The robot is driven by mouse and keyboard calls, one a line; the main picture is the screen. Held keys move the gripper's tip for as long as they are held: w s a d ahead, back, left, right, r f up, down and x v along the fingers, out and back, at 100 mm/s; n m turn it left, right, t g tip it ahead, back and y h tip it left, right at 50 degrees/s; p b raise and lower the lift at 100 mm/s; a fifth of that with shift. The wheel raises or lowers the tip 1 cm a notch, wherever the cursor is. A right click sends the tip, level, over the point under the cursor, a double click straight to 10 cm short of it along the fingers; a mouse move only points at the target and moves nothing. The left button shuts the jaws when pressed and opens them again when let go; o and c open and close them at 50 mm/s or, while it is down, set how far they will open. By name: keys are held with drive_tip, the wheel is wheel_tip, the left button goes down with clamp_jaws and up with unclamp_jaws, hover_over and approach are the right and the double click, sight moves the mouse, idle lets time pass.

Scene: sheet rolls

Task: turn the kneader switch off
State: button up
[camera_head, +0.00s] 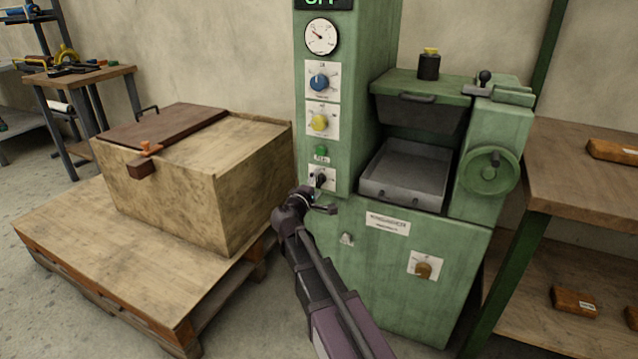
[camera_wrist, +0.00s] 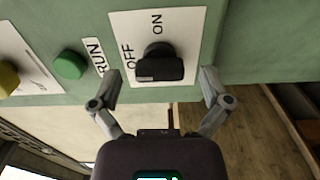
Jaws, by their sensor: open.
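The kneader switch is a black knob (camera_head: 321,180) on a white plate, low on the green machine's control column. In the wrist view the knob (camera_wrist: 160,63) sits between printed words, OFF to its left and ON above it. Its wide grip lies roughly crosswise in that view; I cannot tell surely which word it points to. My gripper (camera_wrist: 160,82) is open, with one finger on each side of the knob and a gap on both sides. In the head view my gripper (camera_head: 322,203) is just below the switch plate and partly covers its surroundings.
Above the switch are a green button (camera_head: 320,151), a yellow knob (camera_head: 319,122), a blue knob (camera_head: 319,82), a gauge (camera_head: 321,36) and a cut-off display reading OFF. A wooden chest (camera_head: 240,190) stands close on the left. The kneader tray (camera_head: 405,173) is at right.

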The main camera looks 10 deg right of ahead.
drive_tip(key=v, duration=1)
drive_tip(key=shift+s+a, duration=0.2)
drive_tip(key=shift+s, duration=0.15)
drive_tip(key=s+d+f+m+g+y+p, duration=0.2)
drive_tip(key=s+d+f+m+g, duration=0.5)
drive_tip(key=d+f, duration=0.25)
drive_tip(key=s+a+f+m+g+y+p, duration=0.2)
drive_tip(key=s+f+m+g+y, duration=0.25)
drive_tip(key=s+g+y, duration=0.65)
wheel_tip(320, 180, up, 38)
drive_tip(key=s+t+h+p, duration=0.1)
drive_tip(key=t+h+p, duration=0.1)
drive_tip(key=p, duration=3.6)
drive_tip(key=shift+s+f+n+t, duration=0.3)
drive_tip(key=shift+n+t, duration=0.15)
drive_tip(key=shift+t, duration=0.25)
